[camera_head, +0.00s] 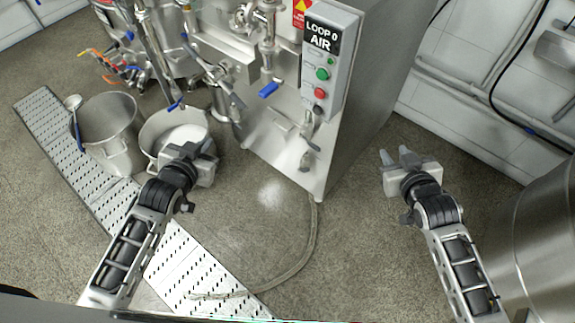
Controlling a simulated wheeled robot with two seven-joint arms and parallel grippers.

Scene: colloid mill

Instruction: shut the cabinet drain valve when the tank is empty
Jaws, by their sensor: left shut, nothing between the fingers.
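The steel cabinet (360,85) stands at the upper middle, its side panel facing right. A small valve (309,135) is on the lower right of its front. A blue-handled valve (268,90) sits further left on pipework; I cannot tell which one is the cabinet drain valve. A hose (312,235) runs from the cabinet's bottom corner to the floor grate. The tank's inside and level cannot be seen. My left gripper (208,148) is shut and empty, in front of the white-filled pot. My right gripper (397,156) is open and empty, right of the cabinet, apart from it.
A steel pot (108,130) with a ladle and a pot with white contents (183,134) stand at left by the perforated floor grate (190,262). A control box (326,60) with buttons is on the cabinet. A large steel vessel (535,235) is at right. The middle floor is mostly clear.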

